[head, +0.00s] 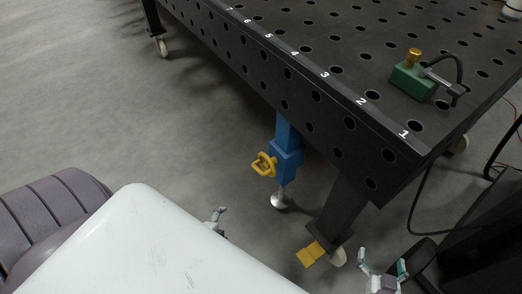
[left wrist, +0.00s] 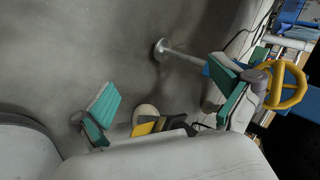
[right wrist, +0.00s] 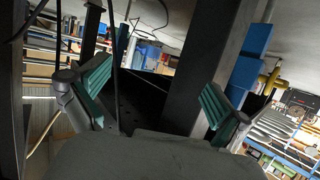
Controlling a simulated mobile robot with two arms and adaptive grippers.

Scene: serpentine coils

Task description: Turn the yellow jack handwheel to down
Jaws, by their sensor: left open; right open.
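The yellow handwheel (head: 264,164) sits on the side of the blue jack (head: 287,152) under the table edge; the jack's round metal foot (head: 279,201) is near the floor. In the left wrist view the handwheel (left wrist: 300,88) is at the right, just beyond one teal finger. My left gripper (left wrist: 168,103) is open, with no handwheel between its fingers. In the head view only a tip of it (head: 218,215) shows past my white body, left of and below the wheel. My right gripper (head: 383,270) is open and empty, low at the right. The handwheel (right wrist: 270,80) is partly visible in the right wrist view.
The black perforated table (head: 330,110) overhangs the jack. Its dark leg (head: 340,210) has a caster with a yellow pedal (head: 311,254) between my grippers. A green block with a brass knob (head: 412,80) and cable is on top. Grey floor left of the jack is clear.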

